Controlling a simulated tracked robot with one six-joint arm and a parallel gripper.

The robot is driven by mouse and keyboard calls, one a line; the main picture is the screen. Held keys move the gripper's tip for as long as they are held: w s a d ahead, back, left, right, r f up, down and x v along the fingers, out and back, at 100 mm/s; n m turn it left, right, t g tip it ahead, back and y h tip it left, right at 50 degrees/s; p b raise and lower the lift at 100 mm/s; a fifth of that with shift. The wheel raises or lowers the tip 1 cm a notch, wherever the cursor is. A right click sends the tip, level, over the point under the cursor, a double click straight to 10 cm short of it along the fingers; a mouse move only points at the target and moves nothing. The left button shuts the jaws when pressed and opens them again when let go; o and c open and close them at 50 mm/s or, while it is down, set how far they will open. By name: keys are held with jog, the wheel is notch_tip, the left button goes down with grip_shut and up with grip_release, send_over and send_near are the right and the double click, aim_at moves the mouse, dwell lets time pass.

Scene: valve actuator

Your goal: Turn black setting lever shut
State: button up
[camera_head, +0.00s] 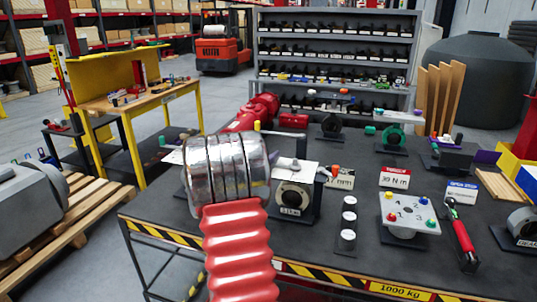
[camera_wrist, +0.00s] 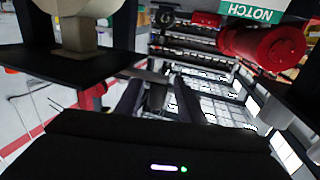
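In the wrist view, the two dark fingers of my gripper (camera_wrist: 158,92) stand apart. A short dark piece (camera_wrist: 157,98) shows between them, with a grey bar (camera_wrist: 150,75) across its top. It may be the black setting lever, but I cannot tell for sure, and I see no clear contact on both sides. In the head view, a black unit with a round dial (camera_head: 291,198) stands on the dark bench, just right of my silver wrist and red arm. My gripper is not clear there, and my arm hides part of the bench.
Small white signs, one reading 39 N m (camera_head: 394,180), stand on the bench. A white plate with coloured knobs (camera_head: 408,212) and a red-handled tool (camera_head: 463,236) lie to the right. Three white-topped cylinders (camera_head: 348,218) stand near the front. The wrist view shows a green NOTCH sign (camera_wrist: 258,14).

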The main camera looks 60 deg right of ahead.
jog(key=w+a, duration=0.1)
jog(key=a, duration=1.1)
jog(key=shift+a, duration=0.25)
jog(key=w+a+r+n+t+y, duration=0.35)
jog(key=w+a+t, duration=0.25)
jog(key=w+a, duration=0.3)
jog(key=w+a+r+n+t+y, duration=0.2)
jog(key=w+a+n+t+y, duration=0.25)
jog(key=w+a+t, duration=0.5)
jog(key=s+a+n+g+y, duration=0.1)
jog(key=a+n+y, duration=0.25)
jog(key=a, duration=0.95)
jog(key=s+a+n+g+y, duration=0.1)
jog(key=s+a+n+y, duration=0.3)
jog(key=a, duration=0.7)
jog(key=s+a+f+n+g+y, duration=0.1)
jog(key=s+a+f+g, duration=0.2)
jog(key=s, duration=0.7)
jog(key=s+a+f+n+g+y, duration=0.1)
jog(key=s+a+f, duration=0.4)
jog(key=s, duration=0.6)
jog(key=shift+s+a+n+g, duration=0.2)
jog(key=shift+a+n+g, duration=0.55)
jog(key=shift+a+g, duration=0.35)
jog(key=shift+d+y, duration=0.1)
jog(key=shift+y, duration=0.15)
